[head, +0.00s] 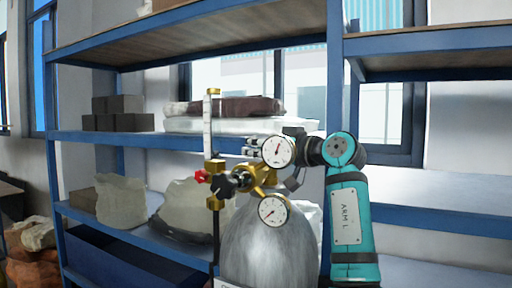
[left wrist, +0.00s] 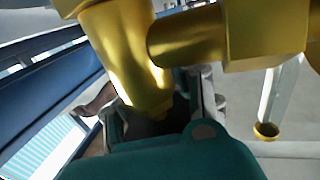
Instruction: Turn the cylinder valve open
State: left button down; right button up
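A silver gas cylinder (head: 270,245) stands upright in front of the shelves in the head view. Its brass valve and regulator (head: 262,178) carry two white round gauges, a black knob (head: 222,187) and a red knob (head: 201,176). My left gripper (head: 254,146) is at the valve's height, partly hidden behind the upper gauge (head: 278,151). In the left wrist view brass fittings (left wrist: 115,50) loom close, in front of the gripper (left wrist: 160,112). Its fingers stand apart on either side of the brass end. I cannot tell whether they touch it. My right gripper is not in view.
A clear flow tube (head: 207,125) rises on the regulator's left. Blue shelving (head: 335,100) stands close behind, with grey blocks (head: 122,113), wrapped bundles (head: 225,108) and pale sacks (head: 120,203). Windows are behind.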

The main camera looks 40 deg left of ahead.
pick_arm(q)
jog(key=shift+f, duration=0.2)
jog(key=shift+r+n+g+p, duration=0.15)
jog(key=shift+n+g+p, duration=0.35)
jog(key=shift+g+p, duration=0.35)
jog(key=n+g+h+p, duration=0.1)
jog(key=g+p, duration=0.1)
jog(key=s+n+g+h+p, duration=0.1)
jog(key=n+g+p, duration=0.1)
jog(key=g, duration=0.1)
jog(key=s+n+g+h+p, duration=0.1)
jog(key=n+g+p, duration=0.1)
jog(key=p, duration=0.1)
jog(key=shift+d+r+g, duration=0.25)
jog(key=shift+d+g, duration=0.1)
jog(key=shift+d, duration=0.05)
jog(key=shift+s+d+f+n+g+h+p, duration=0.15)
jog(key=shift+n+g+h+p, duration=0.25)
jog(key=shift+n+g+h, duration=0.2)
jog(key=shift+s+d+n+g+h+p, duration=0.1)
jog(key=shift+s+n+g+h+p, duration=0.05)
jog(key=shift+n+g+h+p, duration=0.4)
jog(key=shift+s+d+f+n+g+h+p, duration=0.15)
jog(key=shift+n+g+h+p, duration=0.15)
jog(key=shift+n+g+h, duration=0.25)
